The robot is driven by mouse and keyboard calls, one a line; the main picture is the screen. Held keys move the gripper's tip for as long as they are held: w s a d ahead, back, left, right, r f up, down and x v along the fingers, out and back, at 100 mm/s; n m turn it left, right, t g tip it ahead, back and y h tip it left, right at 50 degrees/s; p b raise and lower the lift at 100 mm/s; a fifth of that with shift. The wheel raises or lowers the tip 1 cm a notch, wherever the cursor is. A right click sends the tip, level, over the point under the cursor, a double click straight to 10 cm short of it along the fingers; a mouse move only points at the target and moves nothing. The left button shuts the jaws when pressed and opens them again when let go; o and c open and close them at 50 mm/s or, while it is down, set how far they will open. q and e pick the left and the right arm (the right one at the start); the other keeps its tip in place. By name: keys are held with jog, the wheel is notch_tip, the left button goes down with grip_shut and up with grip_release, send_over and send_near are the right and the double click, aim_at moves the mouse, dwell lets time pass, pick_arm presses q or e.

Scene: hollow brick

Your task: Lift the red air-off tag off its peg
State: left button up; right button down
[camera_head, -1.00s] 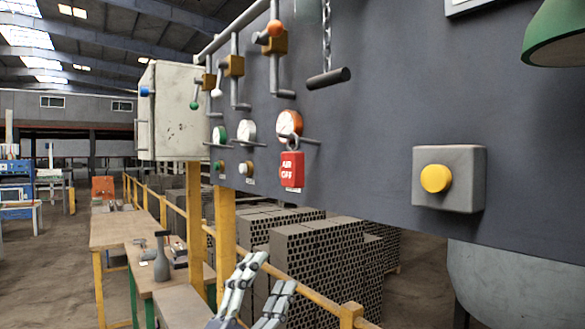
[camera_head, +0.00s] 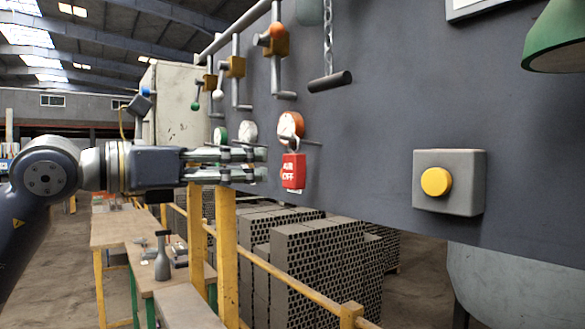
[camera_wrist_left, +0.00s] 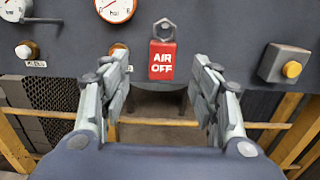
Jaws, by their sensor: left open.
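The red air-off tag (camera_head: 293,171) hangs by its loop from a peg (camera_head: 304,140) on the dark panel, below the orange-rimmed gauge. In the left wrist view the tag (camera_wrist_left: 162,59) is face-on and upright, with its loop around the peg end. My left gripper (camera_head: 266,163) comes in from the left, level with the tag and just left of it in the head view. In the wrist view its fingers (camera_wrist_left: 162,72) are spread, with the tag ahead between their tips. I see nothing held in them. My right gripper is not in view.
The dark panel (camera_head: 370,130) carries gauges, valve levers, a hanging chain handle (camera_head: 329,81) and a yellow button box (camera_head: 449,181) right of the tag. A yellow rail (camera_head: 290,275), brick stacks (camera_head: 318,262) and a workbench (camera_head: 112,229) are below.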

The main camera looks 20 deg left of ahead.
aim_at(288, 164)
pick_arm(q)
jog(key=p+x, duration=0.1)
jog(key=x, duration=0.4)
jog(key=shift+d+p, duration=0.1)
jog(key=shift+p, duration=0.25)
jog(key=p+x, duration=0.3)
jog(key=x, duration=0.2)
jog(key=shift+d+p, duration=0.1)
jog(key=shift+p, duration=0.2)
jog(key=shift+w+d, duration=0.1)
jog(key=shift+d, duration=0.05)
jog(key=c, duration=0.9)
jog(key=shift+c, duration=0.9)
